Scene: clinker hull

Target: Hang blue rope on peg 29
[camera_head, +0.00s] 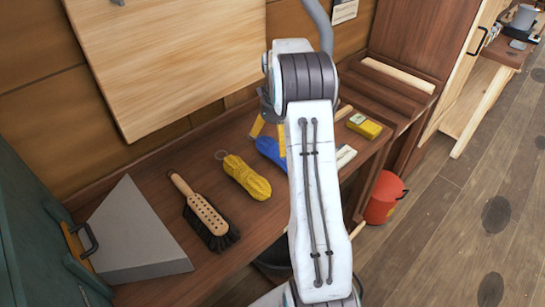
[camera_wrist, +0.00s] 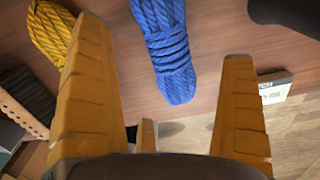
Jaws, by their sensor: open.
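The blue rope (camera_head: 267,148) is a bundled hank lying on the wooden bench, partly hidden behind my arm. In the wrist view the blue rope (camera_wrist: 168,48) shows at the top, between the directions of my two orange fingers, with its near rounded end pointing towards me. My gripper (camera_head: 270,131) is open and empty above the bench at the rope. Its two fingers stand wide apart in the wrist view (camera_wrist: 162,42), and the rope is not clasped. No numbered peg can be made out in either view.
A yellow rope (camera_head: 246,177) and a brush (camera_head: 205,213) lie left of the blue rope on the bench (camera_head: 245,212). A grey wedge-shaped block (camera_head: 130,235) is farther left. A yellow box (camera_head: 364,126) lies to the right. A red bucket (camera_head: 384,198) stands below the bench.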

